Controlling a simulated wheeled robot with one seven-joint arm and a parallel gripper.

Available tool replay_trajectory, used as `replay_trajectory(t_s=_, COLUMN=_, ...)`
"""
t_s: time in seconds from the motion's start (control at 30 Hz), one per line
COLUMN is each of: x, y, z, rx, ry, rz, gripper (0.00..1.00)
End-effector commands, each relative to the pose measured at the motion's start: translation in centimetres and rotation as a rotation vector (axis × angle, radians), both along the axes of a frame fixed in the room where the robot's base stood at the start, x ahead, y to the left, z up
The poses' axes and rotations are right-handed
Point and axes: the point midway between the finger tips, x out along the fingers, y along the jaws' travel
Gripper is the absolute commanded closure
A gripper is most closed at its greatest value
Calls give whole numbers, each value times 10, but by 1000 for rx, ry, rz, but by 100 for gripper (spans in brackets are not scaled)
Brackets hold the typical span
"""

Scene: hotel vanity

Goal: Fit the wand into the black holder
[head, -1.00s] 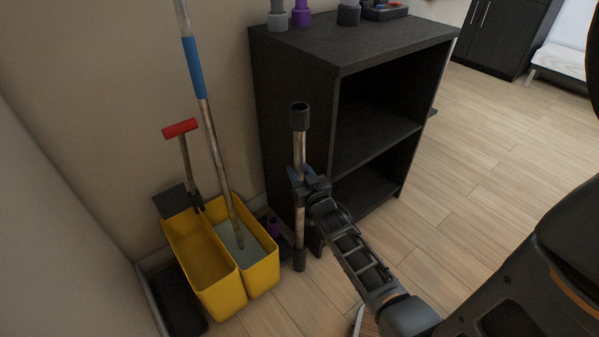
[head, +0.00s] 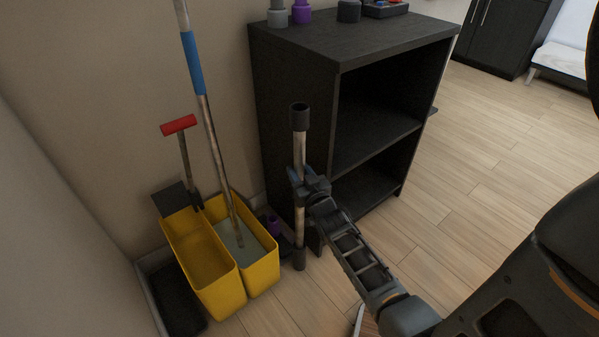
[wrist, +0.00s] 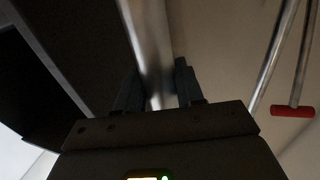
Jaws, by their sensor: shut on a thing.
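The wand (head: 299,146) is a worn metal tube with black ends, standing close to upright in front of the dark shelf unit. My gripper (head: 301,180) is shut around the middle of its tube. In the wrist view the tube (wrist: 150,40) runs up between the two fingers of my gripper (wrist: 157,88). The wand's lower black end is close above or at the floor; I cannot tell if it touches. A short black cylinder (head: 348,11) stands on the shelf top and may be the black holder. Its opening is not clear to see.
A dark shelf unit (head: 395,38) stands right behind the wand. Grey (head: 278,17) and purple (head: 301,14) cylinders stand on it. A yellow two-part bucket (head: 263,272) with a mop (head: 214,150) and a red-handled tool (head: 179,125) is at left. Floor at right is clear.

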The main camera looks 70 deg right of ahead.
Motion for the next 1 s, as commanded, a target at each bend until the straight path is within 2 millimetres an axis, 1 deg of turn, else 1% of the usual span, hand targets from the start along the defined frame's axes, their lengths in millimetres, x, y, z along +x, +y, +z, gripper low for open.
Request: replay_trajectory(t_s=1.0, x=0, y=0, z=-28, rx=-1, ry=-1, rz=0, gripper=100)
